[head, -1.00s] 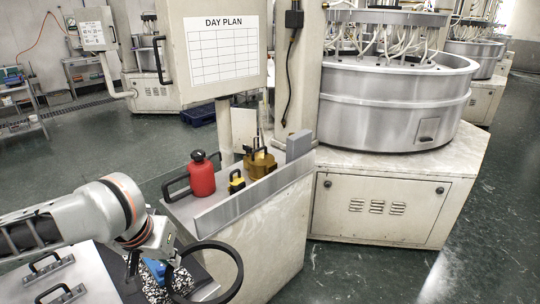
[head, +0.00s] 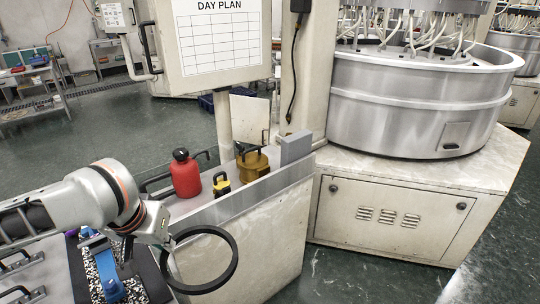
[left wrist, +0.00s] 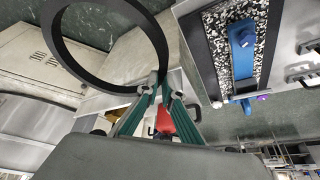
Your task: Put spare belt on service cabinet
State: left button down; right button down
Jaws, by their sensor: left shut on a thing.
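The spare belt is a black ring (head: 234,257), also seen in the left wrist view (left wrist: 78,70). My left gripper (head: 164,244) is shut on one side of its rim, and the ring hangs out to the right of the fingers. In the left wrist view the fingertips (left wrist: 160,84) pinch the rim. The pale cabinet (head: 262,238), probably the service cabinet, stands just beyond and behind the belt. In the head view the belt overlaps its front face; contact cannot be told. My right gripper is not in view.
On the cabinet top are a red bottle (head: 186,178), a small yellow item (head: 221,187) and a brass-coloured pot (head: 252,163). A raised metal lip (head: 250,192) runs along its front edge. A blue item (head: 103,268) lies on a speckled mat at lower left.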

aim_at(271, 158)
jog(key=i+l+u, duration=0.1)
jog(key=l, duration=0.2)
jog(key=i+l+u, duration=0.1)
jog(key=i+l, duration=0.15)
jog(key=i+l+u, duration=0.1)
jog(key=l, duration=0.25)
jog(key=i+l+u, duration=0.1)
jog(key=l, duration=0.2)
jog(key=i+l+u, duration=0.1)
jog(key=l, duration=0.25)
jog(key=i, duration=0.1)
